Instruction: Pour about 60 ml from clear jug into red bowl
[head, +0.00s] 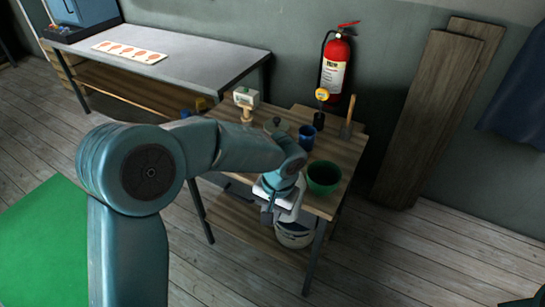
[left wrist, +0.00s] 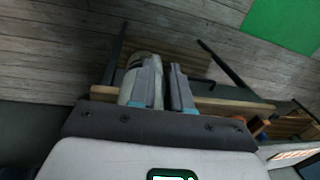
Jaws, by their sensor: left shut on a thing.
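My left gripper (head: 272,211) hangs at the front edge of the small wooden table, in front of and left of a green bowl (head: 324,178). In the left wrist view its two fingers (left wrist: 167,90) stand a little apart. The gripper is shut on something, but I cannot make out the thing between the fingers. I cannot make out a clear jug or a red bowl in either view. My right gripper is not in view.
The small table (head: 344,150) also carries a blue cup (head: 306,137), and a scale-like device (head: 246,97) stands at its back left. A whitish bucket (head: 295,234) is under its front. A fire extinguisher (head: 335,68) hangs behind. A long grey table (head: 190,58) stands back left.

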